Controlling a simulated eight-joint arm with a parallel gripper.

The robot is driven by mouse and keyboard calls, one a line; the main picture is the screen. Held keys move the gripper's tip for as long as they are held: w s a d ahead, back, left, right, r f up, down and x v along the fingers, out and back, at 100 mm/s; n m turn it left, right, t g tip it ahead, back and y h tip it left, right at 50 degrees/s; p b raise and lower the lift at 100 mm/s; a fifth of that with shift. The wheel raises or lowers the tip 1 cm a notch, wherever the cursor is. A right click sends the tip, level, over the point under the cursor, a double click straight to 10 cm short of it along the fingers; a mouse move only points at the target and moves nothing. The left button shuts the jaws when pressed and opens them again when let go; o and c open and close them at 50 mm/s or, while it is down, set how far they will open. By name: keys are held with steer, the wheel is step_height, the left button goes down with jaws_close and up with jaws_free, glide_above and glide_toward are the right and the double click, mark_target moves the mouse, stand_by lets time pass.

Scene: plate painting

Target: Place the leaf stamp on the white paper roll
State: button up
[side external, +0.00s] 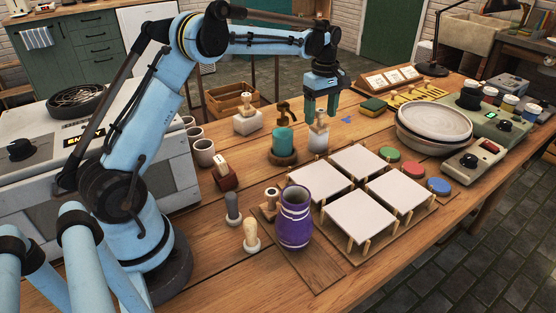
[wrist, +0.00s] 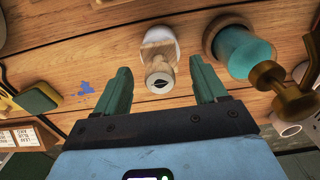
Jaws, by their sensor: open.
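The leaf stamp (wrist: 160,80) has a pale wooden handle with a dark leaf mark on its top. In the side view the stamp (side external: 319,120) stands upright with a white rounded piece (side external: 318,144) at its foot. I cannot tell whether this piece is its own base or a paper roll. My gripper (side external: 321,113) points down over the stamp, open and empty. In the wrist view the stamp's top shows between the fingers of my gripper (wrist: 164,78), apart from both. A white block (side external: 247,123) with another wooden handle stands to the left; I cannot tell whether it is the roll.
A teal pot (side external: 283,139) with a brown handle on a wooden base stands close left of the stamp. White square tiles (side external: 320,178) stand on a board in front. A purple vase (side external: 294,220) is nearer. Stacked plates (side external: 434,122) are right. A blue splash (side external: 346,120) marks the table.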

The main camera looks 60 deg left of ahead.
mark_target(322, 111)
step_height(322, 111, up, 9)
steer(key=shift+r, duration=0.2)
steer(key=s+d+r+m+t, duration=0.3)
steer(key=s+d+m+t, duration=0.1)
steer(key=s+d+m, duration=0.6)
steer(key=s+d+f+m+t, duration=0.3)
steer(key=s+f+m, duration=0.4)
steer(key=s, duration=0.5)
steer(key=shift+d+f+m, duration=0.4)
steer(key=shift+d+m, duration=0.05)
steer(key=shift+m, duration=0.05)
stand_by(0.4)
